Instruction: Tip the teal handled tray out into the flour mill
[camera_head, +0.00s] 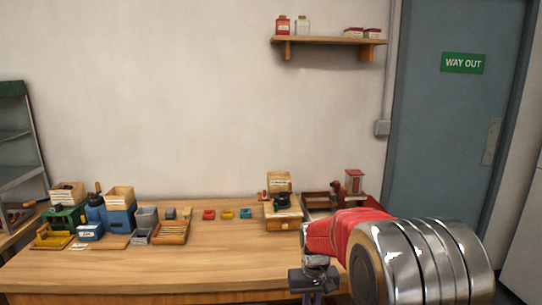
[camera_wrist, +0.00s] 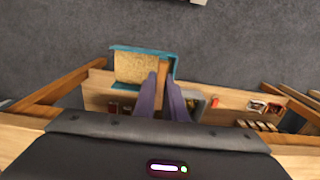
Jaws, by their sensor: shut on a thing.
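In the wrist view, my gripper (camera_wrist: 163,82) is shut, its two dark fingers at the right side of a teal tray (camera_wrist: 172,53). The tray's inside is filled with a tan, grainy-looking surface. It is over the grey floor and the edge of a wooden surface. In the head view, my arm covers the lower right and I cannot make out the held tray. Several hopper-topped machines stand on the table: a green one, a blue one and a wooden one (camera_head: 284,222). Their labels are too small to read, so I cannot tell which is the flour mill.
The green machine (camera_head: 66,215) and blue machine (camera_head: 118,216) stand at the table's left, with grey bins and trays beside them. A small red-topped device (camera_head: 355,184) stands at right. The table's front middle (camera_head: 200,268) is clear.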

